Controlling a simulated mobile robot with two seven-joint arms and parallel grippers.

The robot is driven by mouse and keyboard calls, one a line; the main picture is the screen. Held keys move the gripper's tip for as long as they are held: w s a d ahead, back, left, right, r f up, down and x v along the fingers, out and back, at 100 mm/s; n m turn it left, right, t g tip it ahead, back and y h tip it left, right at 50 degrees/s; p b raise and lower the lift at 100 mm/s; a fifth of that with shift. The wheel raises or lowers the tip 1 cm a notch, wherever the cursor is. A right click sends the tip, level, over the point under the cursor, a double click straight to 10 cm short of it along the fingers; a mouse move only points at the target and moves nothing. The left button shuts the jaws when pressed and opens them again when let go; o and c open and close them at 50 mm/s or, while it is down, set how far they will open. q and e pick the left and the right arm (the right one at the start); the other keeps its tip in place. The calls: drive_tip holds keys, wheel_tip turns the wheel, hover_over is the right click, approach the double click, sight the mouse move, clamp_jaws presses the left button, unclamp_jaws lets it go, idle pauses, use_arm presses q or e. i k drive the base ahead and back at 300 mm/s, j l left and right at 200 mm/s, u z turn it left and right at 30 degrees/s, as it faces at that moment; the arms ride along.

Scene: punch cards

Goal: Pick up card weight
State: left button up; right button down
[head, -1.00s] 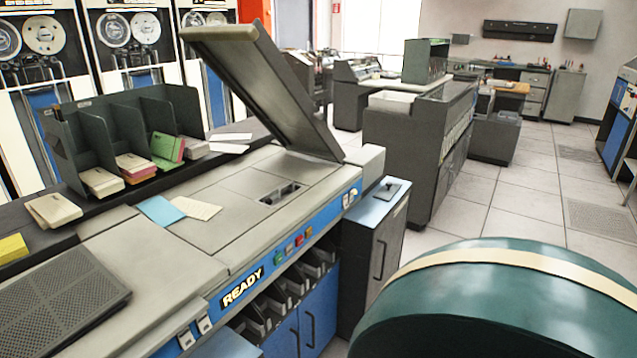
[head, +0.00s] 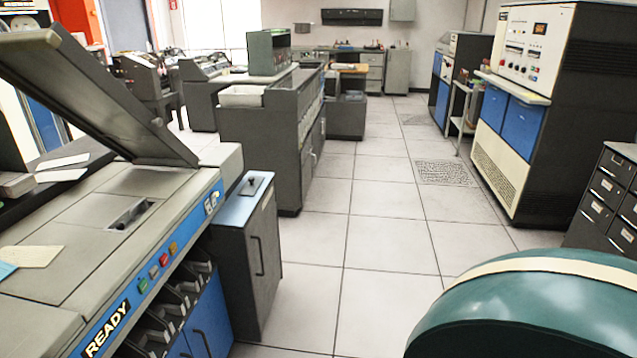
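I cannot surely make out a card weight. A small dark item (head: 252,186) lies on the blue-grey top of a narrow dark cabinet (head: 233,262); it is too small to name. The card machine (head: 85,215) with the READY label stands at the left, its lid (head: 95,95) raised. A recessed opening (head: 131,214) in its top holds something dark that I cannot identify. Neither of my grippers is in view.
Cards (head: 30,256) lie on the machine's left edge. A long grey machine (head: 262,135) stands behind the narrow cabinet. A white and blue console (head: 510,110) and a drawer cabinet (head: 605,205) stand at the right. The tiled floor (head: 385,240) between is clear.

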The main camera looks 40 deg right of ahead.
sight(252, 186)
drive_tip(key=z, duration=1.05)
drive_tip(key=i+l+u, duration=0.2)
drive_tip(key=i+l, duration=0.6)
drive_tip(key=i, duration=0.3)
drive_tip(key=i+l+u, duration=0.2)
drive_tip(key=i+l, duration=0.8)
drive_tip(key=i+l+u, duration=0.25)
drive_tip(key=i+l, duration=0.7)
drive_tip(key=l, duration=0.15)
